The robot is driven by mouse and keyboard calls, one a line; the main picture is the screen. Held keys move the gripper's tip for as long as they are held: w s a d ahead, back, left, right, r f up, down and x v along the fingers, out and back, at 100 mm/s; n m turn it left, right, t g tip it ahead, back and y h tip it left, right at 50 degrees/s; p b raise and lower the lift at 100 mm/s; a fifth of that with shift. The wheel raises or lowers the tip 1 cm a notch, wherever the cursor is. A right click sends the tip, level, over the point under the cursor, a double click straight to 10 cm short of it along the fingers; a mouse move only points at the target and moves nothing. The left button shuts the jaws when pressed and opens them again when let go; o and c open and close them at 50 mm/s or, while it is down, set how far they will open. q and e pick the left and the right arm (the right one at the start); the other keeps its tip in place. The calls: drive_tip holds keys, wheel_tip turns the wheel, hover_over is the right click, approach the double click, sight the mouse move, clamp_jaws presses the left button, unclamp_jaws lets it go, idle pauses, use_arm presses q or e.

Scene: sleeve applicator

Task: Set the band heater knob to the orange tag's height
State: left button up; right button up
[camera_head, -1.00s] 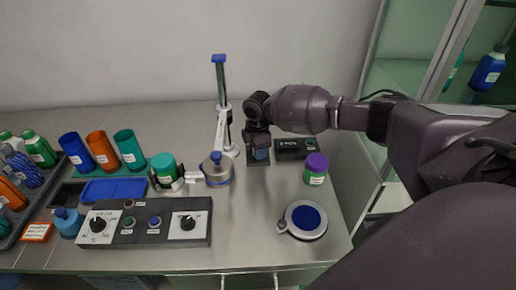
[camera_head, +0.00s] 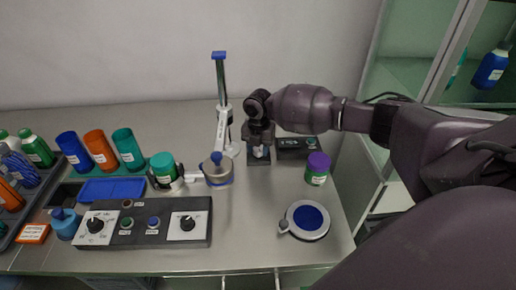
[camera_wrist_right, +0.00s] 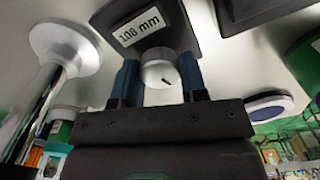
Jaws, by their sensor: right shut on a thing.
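My right gripper (camera_head: 259,150) is at the small dark unit at the back of the bench, right of the post. In the wrist view its blue fingertips (camera_wrist_right: 159,76) are shut on a round silver knob (camera_wrist_right: 160,68) with a dark pointer line. Above the knob a white readout (camera_wrist_right: 139,26) shows what looks like 108 mm. An orange tag (camera_head: 33,233) lies at the bench's left; its print is too small to read. A dark control panel (camera_head: 142,237) carries a left dial (camera_head: 96,226) and a right dial (camera_head: 188,224). My left gripper is not in view.
A post (camera_head: 222,90) with a blue cap stands left of my gripper. A dark box (camera_head: 290,154) and a purple-lidded green jar (camera_head: 317,169) stand to the right. A round blue-topped pad (camera_head: 307,219) lies in front. Coloured cups (camera_head: 101,148) stand on the left.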

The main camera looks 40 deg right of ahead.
drive_tip(key=n, duration=0.3)
drive_tip(key=shift+f+n+b, duration=0.15)
drive_tip(key=shift+n+b, duration=0.25)
drive_tip(key=n, duration=0.2)
drive_tip(key=shift+n+b, duration=0.35)
drive_tip(key=shift+n, duration=0.05)
drive_tip(key=n+b, duration=0.1)
drive_tip(key=n, duration=0.2)
drive_tip(key=shift+n, duration=1)
drive_tip(key=shift+n+b, duration=0.45)
drive_tip(key=shift+n, duration=0.35)
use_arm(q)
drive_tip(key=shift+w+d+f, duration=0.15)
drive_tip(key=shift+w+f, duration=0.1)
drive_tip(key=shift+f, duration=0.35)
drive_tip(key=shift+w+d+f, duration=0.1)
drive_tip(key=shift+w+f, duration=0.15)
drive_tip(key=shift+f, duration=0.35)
use_arm(e)
drive_tip(key=shift+n, duration=0.3)
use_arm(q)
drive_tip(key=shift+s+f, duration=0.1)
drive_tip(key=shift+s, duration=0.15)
use_arm(e)
drive_tip(key=o, duration=0.9)
